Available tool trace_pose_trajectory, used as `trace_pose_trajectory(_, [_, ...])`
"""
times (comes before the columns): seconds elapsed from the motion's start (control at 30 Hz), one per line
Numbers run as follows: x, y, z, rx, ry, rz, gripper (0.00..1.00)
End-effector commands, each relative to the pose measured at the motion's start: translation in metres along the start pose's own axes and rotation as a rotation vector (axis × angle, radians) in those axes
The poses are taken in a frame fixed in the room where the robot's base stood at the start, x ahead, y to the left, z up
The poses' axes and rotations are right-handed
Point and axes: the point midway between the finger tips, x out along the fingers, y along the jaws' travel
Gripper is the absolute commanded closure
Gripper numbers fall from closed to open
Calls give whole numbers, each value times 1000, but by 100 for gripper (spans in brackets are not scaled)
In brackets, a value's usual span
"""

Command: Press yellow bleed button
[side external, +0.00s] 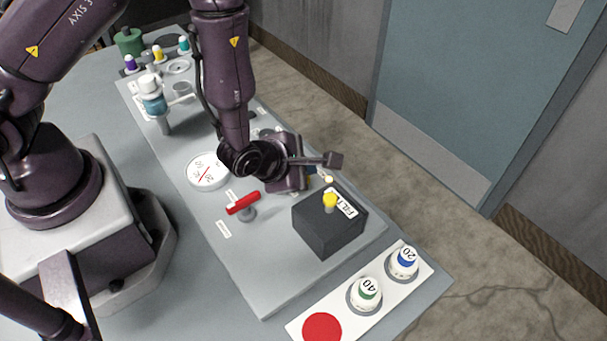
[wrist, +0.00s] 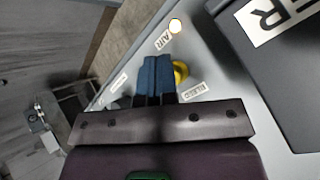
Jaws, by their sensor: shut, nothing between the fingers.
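In the wrist view, my gripper (wrist: 158,62) has its blue fingers shut together with nothing between them. A round yellow button (wrist: 181,72) shows just to the right of the fingertips, partly hidden behind them. A small white label (wrist: 194,91) lies beside it, its print hard to read. I cannot tell whether the fingers touch the button. In the side view, my gripper (side external: 311,171) is low over the panel behind the dark box, and its wrist hides the yellow button there.
The dark box (side external: 325,232) marked as a filter carries a yellow knob (side external: 329,202) close to my gripper. A pale lamp (wrist: 176,25) sits near an AIR label (wrist: 165,40). A red lever (side external: 243,203) and a round gauge (side external: 208,171) stand to the left.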

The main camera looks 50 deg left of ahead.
Motion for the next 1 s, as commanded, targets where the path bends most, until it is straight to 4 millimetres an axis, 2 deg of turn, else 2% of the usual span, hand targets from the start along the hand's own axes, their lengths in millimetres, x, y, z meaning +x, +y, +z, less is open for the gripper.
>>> trace_pose_trajectory(0.73, [4,-3,-3,0,1,-1,100])
trace_pose_trajectory(1.0, [-2,2,2,-2,-1,0,100])
